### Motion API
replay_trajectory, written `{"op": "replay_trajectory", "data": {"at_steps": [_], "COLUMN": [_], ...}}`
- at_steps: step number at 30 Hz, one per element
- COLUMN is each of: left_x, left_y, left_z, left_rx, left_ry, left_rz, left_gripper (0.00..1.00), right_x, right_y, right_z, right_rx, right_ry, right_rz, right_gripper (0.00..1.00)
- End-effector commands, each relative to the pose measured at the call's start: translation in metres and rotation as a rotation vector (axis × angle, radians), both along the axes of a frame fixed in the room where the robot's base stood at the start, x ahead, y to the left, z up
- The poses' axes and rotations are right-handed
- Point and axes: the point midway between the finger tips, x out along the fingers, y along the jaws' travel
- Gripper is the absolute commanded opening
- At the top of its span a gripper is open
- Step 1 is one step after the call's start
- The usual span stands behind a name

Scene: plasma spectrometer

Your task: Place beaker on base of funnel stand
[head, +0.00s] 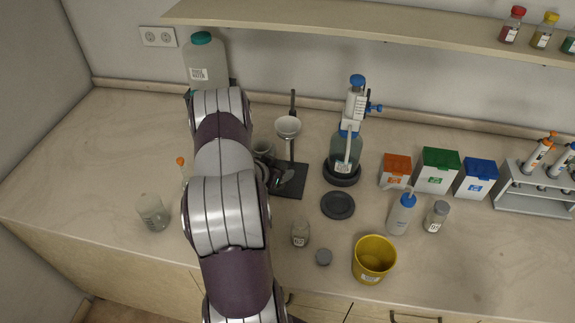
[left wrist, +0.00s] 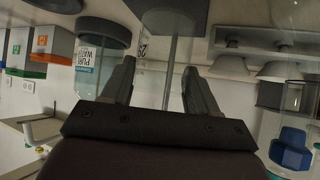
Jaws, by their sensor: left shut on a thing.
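My left gripper (head: 274,177) is low beside the funnel stand, with its wrist turned toward the stand's rod. It is shut on a clear glass beaker (head: 287,175), which shows faintly over the stand's dark base plate (head: 292,189). I cannot tell whether the beaker touches the plate. The stand's white funnel (head: 288,127) is above and behind it. In the left wrist view, upside down, the rod (left wrist: 171,60) shows between my fingers (left wrist: 160,92) with the dark base plate (left wrist: 172,14) beyond; the glass there is hard to make out. My right gripper is out of view.
A dispenser bottle (head: 345,150) stands right of the stand, with a dark disc (head: 338,205) in front. Glassware (head: 263,150) is close behind my gripper. Another glass vessel (head: 152,212) stands left.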

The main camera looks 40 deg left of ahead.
Motion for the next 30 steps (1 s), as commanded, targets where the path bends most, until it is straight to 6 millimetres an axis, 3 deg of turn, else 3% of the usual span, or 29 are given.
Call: {"op": "replay_trajectory", "data": {"at_steps": [3, 9, 15, 26, 27, 29, 30], "left_x": [0.027, 0.052, 0.049, 0.048, 0.048, 0.048, 0.048], "left_y": [0.004, 0.008, 0.008, 0.008, 0.008, 0.008, 0.008], "left_z": [0.002, 0.001, -0.033, -0.041, -0.039, -0.039, -0.039], "left_rx": [0.001, -0.001, -0.003, 0.0, 0.0, 0.0, 0.0], "left_ry": [-0.001, -0.001, 0.001, 0.0, 0.0, 0.0, 0.0], "left_rz": [-0.002, 0.0, 0.002, 0.001, 0.001, 0.001, 0.001], "left_gripper": [0.24, 0.24, 0.24, 0.24, 0.69, 0.85, 0.85], "right_x": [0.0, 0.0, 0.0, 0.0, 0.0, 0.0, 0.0], "right_y": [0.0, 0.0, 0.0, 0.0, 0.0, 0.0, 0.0], "right_z": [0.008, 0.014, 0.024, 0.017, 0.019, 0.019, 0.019], "right_rx": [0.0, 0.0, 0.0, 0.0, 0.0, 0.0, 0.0], "right_ry": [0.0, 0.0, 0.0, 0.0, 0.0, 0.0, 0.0], "right_rz": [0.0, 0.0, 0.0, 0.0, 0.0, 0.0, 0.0], "right_gripper": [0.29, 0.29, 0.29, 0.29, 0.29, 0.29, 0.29]}}
